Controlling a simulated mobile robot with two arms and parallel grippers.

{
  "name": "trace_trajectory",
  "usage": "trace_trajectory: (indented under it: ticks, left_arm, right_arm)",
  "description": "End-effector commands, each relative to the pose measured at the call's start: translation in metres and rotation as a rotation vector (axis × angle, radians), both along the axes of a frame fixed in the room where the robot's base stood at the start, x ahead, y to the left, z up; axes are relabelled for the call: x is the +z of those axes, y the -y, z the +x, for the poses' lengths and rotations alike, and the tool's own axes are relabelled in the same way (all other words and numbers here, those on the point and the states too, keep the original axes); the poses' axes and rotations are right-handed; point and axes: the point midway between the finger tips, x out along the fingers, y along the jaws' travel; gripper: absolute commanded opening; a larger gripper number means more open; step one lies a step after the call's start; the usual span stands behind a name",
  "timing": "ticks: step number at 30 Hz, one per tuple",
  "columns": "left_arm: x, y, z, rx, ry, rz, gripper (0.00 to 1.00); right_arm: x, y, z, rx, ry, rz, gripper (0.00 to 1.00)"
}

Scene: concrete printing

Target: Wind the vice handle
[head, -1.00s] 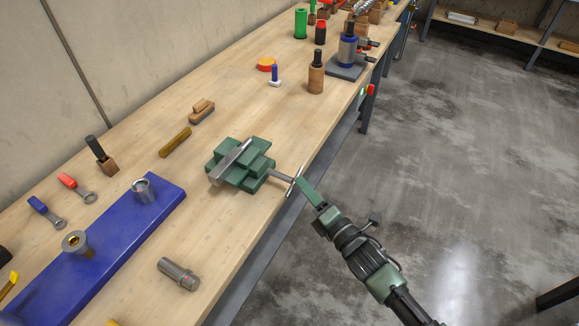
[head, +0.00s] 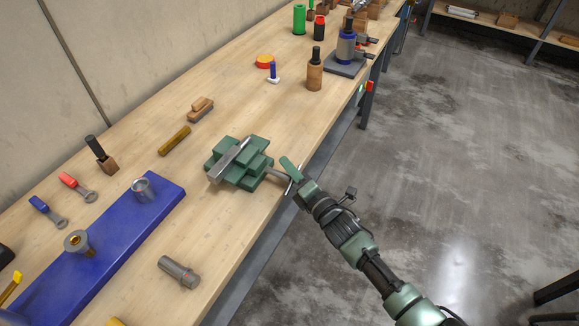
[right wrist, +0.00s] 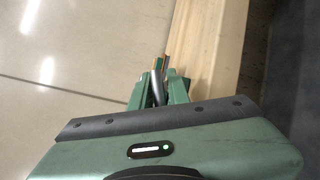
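The green vice (head: 240,160) with a grey jaw bar stands at the front edge of the wooden bench. Its grey screw sticks out over the edge to a thin vice handle (head: 288,189), a crossbar. My right gripper (head: 290,167) is at this handle, and a green finger hides the handle's upper part. In the right wrist view my right gripper's two green fingers (right wrist: 162,80) stand on both sides of a grey bar (right wrist: 157,88), with a gap showing between them. Contact with the bar is not clear. My left gripper is out of view.
A blue plate (head: 110,240) with metal sockets lies at the left of the bench (head: 225,235). A grey metal fitting (head: 179,271) lies nearer. A brass rod (head: 174,141) and a brush (head: 201,109) lie behind the vice. Open concrete floor (head: 450,150) is to the right.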

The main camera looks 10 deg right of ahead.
Motion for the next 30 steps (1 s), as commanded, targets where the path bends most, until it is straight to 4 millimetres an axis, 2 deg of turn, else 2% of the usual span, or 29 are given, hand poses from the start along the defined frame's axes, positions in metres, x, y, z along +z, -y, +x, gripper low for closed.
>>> trace_trajectory:
  ticks: [13,30]
  left_arm:
    - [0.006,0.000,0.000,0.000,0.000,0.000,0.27]
    - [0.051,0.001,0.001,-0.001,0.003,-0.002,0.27]
  right_arm:
    - [0.000,0.001,0.000,-0.001,-0.034,0.021,0.00]
    - [-0.011,0.001,-0.001,-0.002,-0.346,0.242,0.00]
